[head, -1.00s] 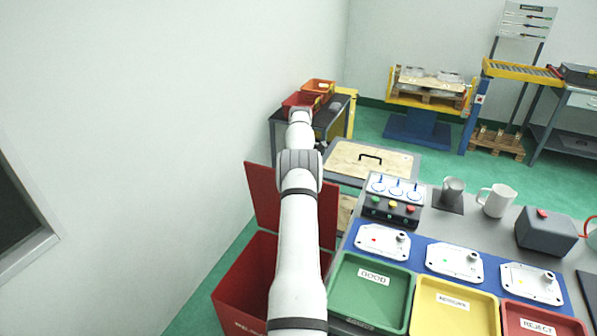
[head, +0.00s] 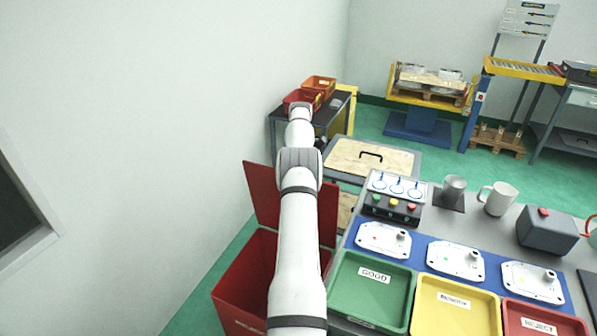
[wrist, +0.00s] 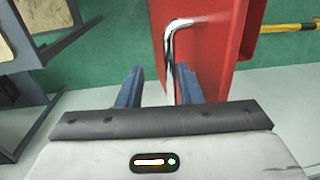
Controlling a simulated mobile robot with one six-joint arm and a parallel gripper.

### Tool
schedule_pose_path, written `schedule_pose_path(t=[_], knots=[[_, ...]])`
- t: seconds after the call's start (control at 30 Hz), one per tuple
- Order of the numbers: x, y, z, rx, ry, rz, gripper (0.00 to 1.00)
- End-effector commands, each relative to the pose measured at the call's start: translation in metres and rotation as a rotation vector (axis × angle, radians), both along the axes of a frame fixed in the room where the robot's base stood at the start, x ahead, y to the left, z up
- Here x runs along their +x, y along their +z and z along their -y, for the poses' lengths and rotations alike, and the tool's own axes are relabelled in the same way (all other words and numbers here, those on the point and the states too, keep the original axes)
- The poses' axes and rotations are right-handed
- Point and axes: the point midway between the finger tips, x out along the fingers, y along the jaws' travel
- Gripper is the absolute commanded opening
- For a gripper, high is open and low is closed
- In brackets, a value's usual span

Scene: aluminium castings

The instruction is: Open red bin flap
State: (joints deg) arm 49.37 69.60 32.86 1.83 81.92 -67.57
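The red bin (head: 230,285) stands at the lower left in the head view, beside the bench. Its red flap (head: 262,195) stands raised at the bin's far side, and the bin's mouth is partly uncovered. My arm crosses in front of both, and my gripper is hidden in the head view. In the wrist view, the red flap (wrist: 213,45) fills the upper middle, with a bent chrome handle (wrist: 170,45) along its left side. My gripper (wrist: 158,78) has its two blue fingers apart. The handle's lower end shows between them, nearer the right finger; contact cannot be told.
A white wall (head: 200,80) rises close on the left. The bench on the right carries green (head: 350,300), yellow (head: 435,315) and red (head: 515,315) trays, a button box (head: 395,200) and mugs. A side table with red and orange boxes (head: 318,85) stands behind.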

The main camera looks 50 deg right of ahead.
Motion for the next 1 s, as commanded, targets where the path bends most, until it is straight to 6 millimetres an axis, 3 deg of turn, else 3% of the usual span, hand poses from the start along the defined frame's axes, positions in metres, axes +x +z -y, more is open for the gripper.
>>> schedule_pose_path(t=[0.2,0.4,1.0], knots=[[0.001,0.037,0.004,-0.004,0.000,0.003,0.33],[0.002,0.059,0.005,-0.001,-0.001,0.001,0.33],[0.001,0.066,0.006,0.000,-0.002,0.000,0.33]])
